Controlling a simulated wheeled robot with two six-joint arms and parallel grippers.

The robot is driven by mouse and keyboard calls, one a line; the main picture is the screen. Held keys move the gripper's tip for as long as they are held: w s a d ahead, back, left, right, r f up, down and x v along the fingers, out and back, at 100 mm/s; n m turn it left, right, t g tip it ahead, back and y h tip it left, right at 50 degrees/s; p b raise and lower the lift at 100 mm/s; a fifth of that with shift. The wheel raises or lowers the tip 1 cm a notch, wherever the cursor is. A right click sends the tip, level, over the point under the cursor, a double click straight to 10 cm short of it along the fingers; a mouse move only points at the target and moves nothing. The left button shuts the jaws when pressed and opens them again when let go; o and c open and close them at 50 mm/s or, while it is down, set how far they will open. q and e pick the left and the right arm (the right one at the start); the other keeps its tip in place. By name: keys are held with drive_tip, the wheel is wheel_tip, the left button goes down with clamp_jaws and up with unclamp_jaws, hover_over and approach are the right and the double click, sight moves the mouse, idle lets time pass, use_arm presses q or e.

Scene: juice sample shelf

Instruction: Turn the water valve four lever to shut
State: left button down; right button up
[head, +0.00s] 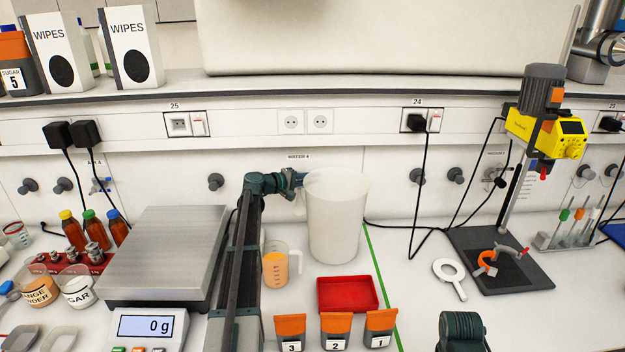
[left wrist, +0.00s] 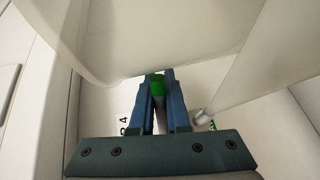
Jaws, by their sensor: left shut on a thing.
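The label WATER 4 (head: 298,156) is on the wall panel behind a large white jug; part of it also shows in the left wrist view (left wrist: 123,126). My left gripper (head: 290,180) reaches to the wall beside the jug's upper left edge. In the left wrist view my left gripper (left wrist: 160,82) has its blue fingers shut on the green water valve four lever (left wrist: 157,86). The rest of the valve is mostly hidden by the fingers and the jug. Of my right arm only a dark green part shows at the bottom right of the head view; its gripper is out of view.
The large white jug (head: 336,225) stands very close to my left gripper. A small measuring jug (head: 277,263) with orange contents stands beside my left forearm. A scale (head: 170,255) is on the left, a red tray (head: 347,309) in front, a stirrer stand (head: 500,272) on the right.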

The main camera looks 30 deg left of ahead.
use_arm(q)
drive_tip(key=shift+w+n+t+y, duration=0.25)
drive_tip(key=shift+n+t+y, duration=0.15)
drive_tip(key=shift+n+y, duration=0.4)
drive_tip(key=c, duration=1.2)
unclamp_jaws()
drive_tip(key=p+v, duration=0.2)
drive_tip(key=v, duration=1.2)
drive_tip(key=shift+p, duration=0.35)
drive_tip(key=shift+o, duration=0.2)
